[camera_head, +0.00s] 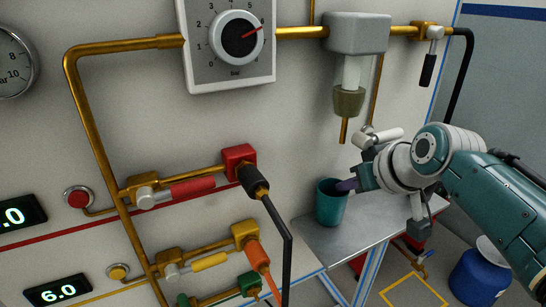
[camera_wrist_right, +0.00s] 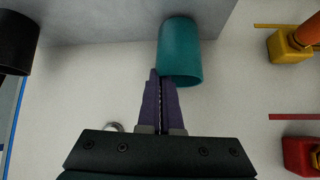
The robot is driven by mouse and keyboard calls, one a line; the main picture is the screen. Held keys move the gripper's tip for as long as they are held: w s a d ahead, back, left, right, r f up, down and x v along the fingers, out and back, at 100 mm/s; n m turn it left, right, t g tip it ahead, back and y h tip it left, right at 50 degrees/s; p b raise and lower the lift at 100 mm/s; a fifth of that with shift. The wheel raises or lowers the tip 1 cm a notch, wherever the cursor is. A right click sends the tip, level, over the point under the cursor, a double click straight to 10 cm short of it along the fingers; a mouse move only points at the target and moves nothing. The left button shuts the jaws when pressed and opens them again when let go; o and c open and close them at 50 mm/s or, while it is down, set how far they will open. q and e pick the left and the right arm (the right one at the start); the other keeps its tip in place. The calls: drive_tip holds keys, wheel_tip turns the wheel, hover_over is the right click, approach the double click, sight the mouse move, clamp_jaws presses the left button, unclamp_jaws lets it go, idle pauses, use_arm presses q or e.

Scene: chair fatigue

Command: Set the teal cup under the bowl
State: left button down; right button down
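The teal cup (camera_head: 331,205) stands upright at the grey shelf, low on the right of the wall; whether its base touches the shelf is hard to tell. The olive bowl (camera_head: 348,102) hangs under a grey housing, above and slightly right of the cup, with a brass tube (camera_head: 344,130) below it. My right gripper (camera_head: 347,185) is at the cup's right rim. In the right wrist view, its purple fingers (camera_wrist_right: 160,85) are closed together at the edge of the cup (camera_wrist_right: 180,50), seemingly pinching its wall. My left gripper is not in view.
The grey shelf (camera_head: 335,245) has bare room around the cup. A white-handled fitting (camera_head: 380,135) is close above my right wrist. Brass pipes, a black hose (camera_head: 287,245) and coloured valves cover the wall at left. A blue drum (camera_head: 480,275) stands on the floor.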

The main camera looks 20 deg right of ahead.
drive_tip(key=shift+s+f, duration=0.2)
drive_tip(key=shift+f, duration=0.05)
drive_tip(key=shift+f, duration=0.15)
drive_tip(key=c, duration=1.1)
unclamp_jaws()
drive_tip(key=shift+s+r, duration=0.1)
drive_tip(key=shift+r, duration=0.25)
drive_tip(key=p+v, duration=0.5)
drive_tip(key=v, duration=0.6)
drive_tip(key=s+a+n+g, duration=0.1)
drive_tip(key=s+a, duration=0.2)
drive_tip(key=s, duration=0.3)
drive_tip(key=s+a+n+g, duration=0.1)
drive_tip(key=s+a+g, duration=0.1)
drive_tip(key=s+a, duration=0.2)
drive_tip(key=s+a+n+g, duration=0.1)
drive_tip(key=s+a, duration=0.3)
drive_tip(key=s, duration=0.6)
drive_tip(key=shift+f+g+y, duration=0.3)
drive_tip(key=shift+f+g, duration=0.1)
drive_tip(key=shift+g, duration=0.3)
drive_tip(key=shift+w, duration=0.1)
